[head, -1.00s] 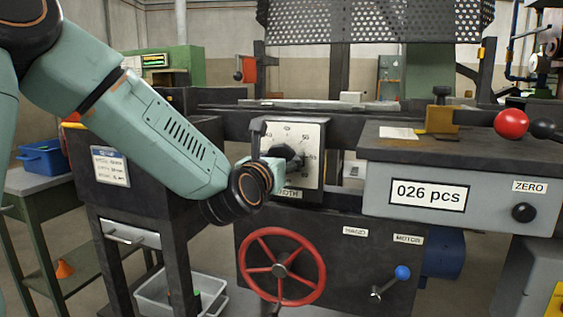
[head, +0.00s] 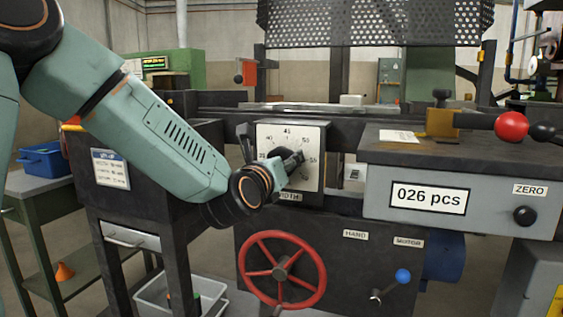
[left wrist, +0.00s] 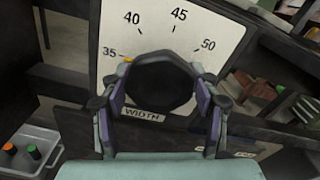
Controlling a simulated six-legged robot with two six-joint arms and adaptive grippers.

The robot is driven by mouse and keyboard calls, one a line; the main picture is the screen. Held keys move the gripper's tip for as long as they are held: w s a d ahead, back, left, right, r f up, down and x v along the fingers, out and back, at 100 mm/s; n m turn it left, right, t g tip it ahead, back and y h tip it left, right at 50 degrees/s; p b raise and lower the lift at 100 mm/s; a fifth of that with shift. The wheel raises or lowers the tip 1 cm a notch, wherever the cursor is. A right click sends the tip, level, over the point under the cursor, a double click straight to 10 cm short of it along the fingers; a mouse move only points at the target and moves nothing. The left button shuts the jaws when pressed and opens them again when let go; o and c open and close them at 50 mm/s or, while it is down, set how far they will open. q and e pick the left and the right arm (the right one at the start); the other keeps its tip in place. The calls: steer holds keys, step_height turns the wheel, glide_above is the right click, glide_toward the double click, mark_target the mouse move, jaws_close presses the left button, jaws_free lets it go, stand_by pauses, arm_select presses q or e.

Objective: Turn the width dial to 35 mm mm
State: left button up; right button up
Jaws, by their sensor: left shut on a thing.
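The width dial is a white plate (head: 305,135) with numbers around a dark knob (head: 287,158), on the front of the machine. In the left wrist view the plate shows 35, 40, 45 and 50, with the WIDTH label (left wrist: 143,114) below. My left gripper (head: 290,163) is shut on the knob, with a finger on each side of it in the left wrist view. A small yellow-orange mark (left wrist: 127,59) shows at the knob's edge, close beside 35. The gripper partly hides the dial's lower part in the head view. My right gripper is not in view.
Below the dial is a red handwheel (head: 282,270). A blue-knobbed lever (head: 402,276) is to its right. A grey counter box (head: 460,190) reading 026 pcs juts out at the right. A dark cabinet (head: 150,190) stands close under my left arm.

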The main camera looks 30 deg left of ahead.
arm_select(q)
steer(key=o, duration=1.2)
steer(key=shift+c, duration=0.2)
